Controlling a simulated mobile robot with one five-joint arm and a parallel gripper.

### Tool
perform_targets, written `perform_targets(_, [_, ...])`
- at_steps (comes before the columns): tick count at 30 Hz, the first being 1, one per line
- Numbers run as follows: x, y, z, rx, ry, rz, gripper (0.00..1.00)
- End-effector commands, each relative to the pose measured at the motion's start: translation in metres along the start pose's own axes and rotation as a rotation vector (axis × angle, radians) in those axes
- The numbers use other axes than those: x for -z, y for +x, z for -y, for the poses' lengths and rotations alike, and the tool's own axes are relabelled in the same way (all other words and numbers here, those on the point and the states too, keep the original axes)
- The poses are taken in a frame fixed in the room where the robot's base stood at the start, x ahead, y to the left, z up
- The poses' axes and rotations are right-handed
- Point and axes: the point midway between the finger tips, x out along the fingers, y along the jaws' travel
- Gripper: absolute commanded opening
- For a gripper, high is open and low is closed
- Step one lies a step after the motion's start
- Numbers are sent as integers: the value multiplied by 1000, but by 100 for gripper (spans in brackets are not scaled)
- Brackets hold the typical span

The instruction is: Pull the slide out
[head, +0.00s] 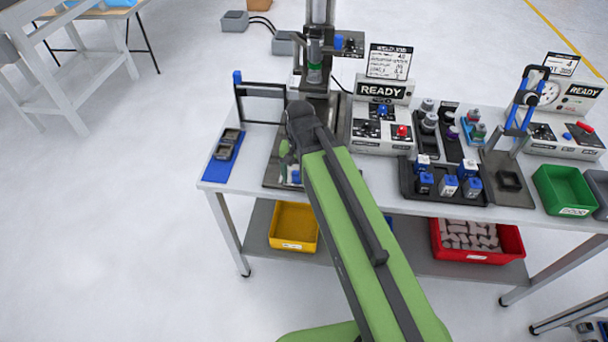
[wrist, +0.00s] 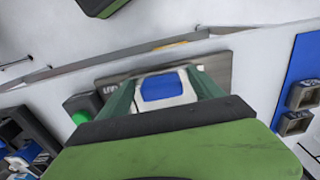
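My gripper (head: 291,166) is low over the near edge of the bench, at the front of the press station with the tall column (head: 318,60); my arm hides much of it. In the wrist view its two green fingers (wrist: 162,88) stand apart, one on each side of a white block with a blue top (wrist: 165,87). Whether they touch it cannot be told. The block is over a grey metal plate (wrist: 217,68) with partly hidden lettering, near the bench edge. The plate also shows in the head view (head: 275,172). I cannot tell which part is the slide.
A blue mat (head: 218,169) with dark holders lies to the left. The READY control box (head: 384,92) and a black tray (head: 410,186) of blue-and-white blocks are to the right. Yellow (head: 293,244) and red (head: 520,256) bins sit on the lower shelf.

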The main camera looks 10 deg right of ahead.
Motion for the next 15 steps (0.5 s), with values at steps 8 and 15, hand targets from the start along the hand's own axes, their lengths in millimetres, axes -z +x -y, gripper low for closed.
perform_targets(8, [2, -1, -1, 0, 3, -3, 76])
perform_targets(15, [2, -22, -1, 1, 3, -4, 76])
